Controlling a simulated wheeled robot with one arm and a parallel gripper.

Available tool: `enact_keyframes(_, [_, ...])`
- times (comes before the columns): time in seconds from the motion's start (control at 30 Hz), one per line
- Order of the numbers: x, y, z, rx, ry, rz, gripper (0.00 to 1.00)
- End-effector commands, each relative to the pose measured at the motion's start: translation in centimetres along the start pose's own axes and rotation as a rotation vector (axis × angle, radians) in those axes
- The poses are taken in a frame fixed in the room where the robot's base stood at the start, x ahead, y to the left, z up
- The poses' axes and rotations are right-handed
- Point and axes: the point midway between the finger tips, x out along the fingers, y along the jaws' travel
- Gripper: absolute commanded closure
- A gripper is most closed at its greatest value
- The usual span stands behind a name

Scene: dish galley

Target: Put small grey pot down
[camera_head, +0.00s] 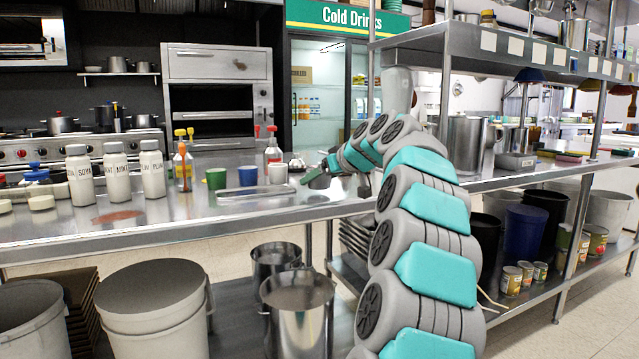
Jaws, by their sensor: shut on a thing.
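My gripper (326,171) is at the end of my teal and grey arm, over the right part of the steel counter (245,212). It is shut on a small grey pot (317,181), which shows just below and left of the fingers. The pot is close to the counter top; I cannot tell whether it touches it. My arm hides part of the gripper and the counter to the right.
A green cup (216,178), a blue cup (248,176) and a white cup (277,174) stand left of the pot, behind a flat tray (256,194). Several white bottles (117,172) stand further left. The counter front is mostly bare.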

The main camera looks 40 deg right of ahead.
Motion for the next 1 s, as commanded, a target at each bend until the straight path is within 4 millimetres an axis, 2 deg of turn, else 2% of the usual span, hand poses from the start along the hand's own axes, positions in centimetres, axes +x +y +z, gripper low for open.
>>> enact_keyframes(0.13, [0.42,-0.06,1.0,0.001,-0.001,-0.002,0.92])
enact_keyframes(0.47, [0.6,-0.02,1.23,0.0,0.001,0.0,0.92])
enact_keyframes(0.5, [0.61,-0.02,1.27,0.0,0.001,0.0,0.21])
enact_keyframes(0.7, [0.56,-0.02,1.18,0.0,0.001,0.0,0.0])
enact_keyframes(1.0, [0.41,-0.02,0.88,0.0,0.0,0.0,0.0])
